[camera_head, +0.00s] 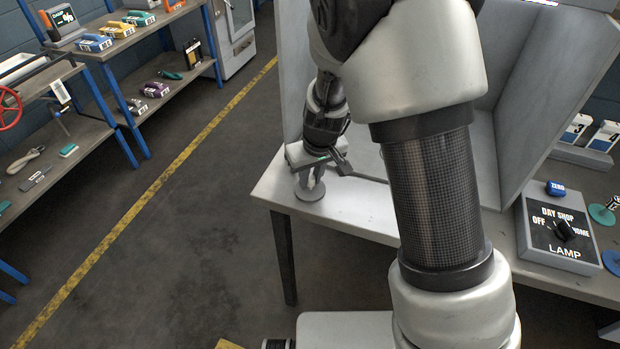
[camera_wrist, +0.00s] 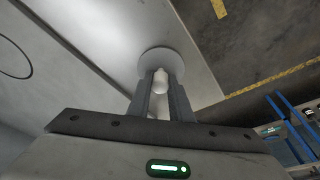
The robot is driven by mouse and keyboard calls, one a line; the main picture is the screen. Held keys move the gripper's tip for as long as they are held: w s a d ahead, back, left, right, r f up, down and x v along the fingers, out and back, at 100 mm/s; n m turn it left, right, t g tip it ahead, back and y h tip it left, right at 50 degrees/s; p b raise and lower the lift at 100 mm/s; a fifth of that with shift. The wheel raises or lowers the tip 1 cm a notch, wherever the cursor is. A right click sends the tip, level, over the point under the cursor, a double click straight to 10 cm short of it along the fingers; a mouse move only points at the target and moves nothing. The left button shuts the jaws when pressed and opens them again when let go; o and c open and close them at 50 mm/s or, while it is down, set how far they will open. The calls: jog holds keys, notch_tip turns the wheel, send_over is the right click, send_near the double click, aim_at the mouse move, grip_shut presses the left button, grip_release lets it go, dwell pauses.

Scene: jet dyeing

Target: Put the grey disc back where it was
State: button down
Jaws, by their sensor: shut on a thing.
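The grey disc (camera_head: 309,192) shows below my gripper (camera_head: 318,172), over the left front corner of the pale table (camera_head: 350,207). In the wrist view the disc (camera_wrist: 168,60) lies just beyond the fingertips. My gripper (camera_wrist: 162,82) is shut on the pale upright stem at the disc's middle. I cannot tell whether the disc touches the table. A thin dark ring outline (camera_wrist: 28,68) is marked on the pale surface at the left of the wrist view.
A grey-walled booth (camera_head: 535,100) stands on the table behind my arm. A lamp switch box (camera_head: 558,232), a green disc (camera_head: 601,214) and a blue disc (camera_head: 612,262) are at the right. Shelves (camera_head: 95,48) with small goods stand left, across open floor.

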jog(key=shift+f, duration=0.1)
jog(key=shift+f, duration=0.15)
jog(key=c, duration=1.6)
grip_release()
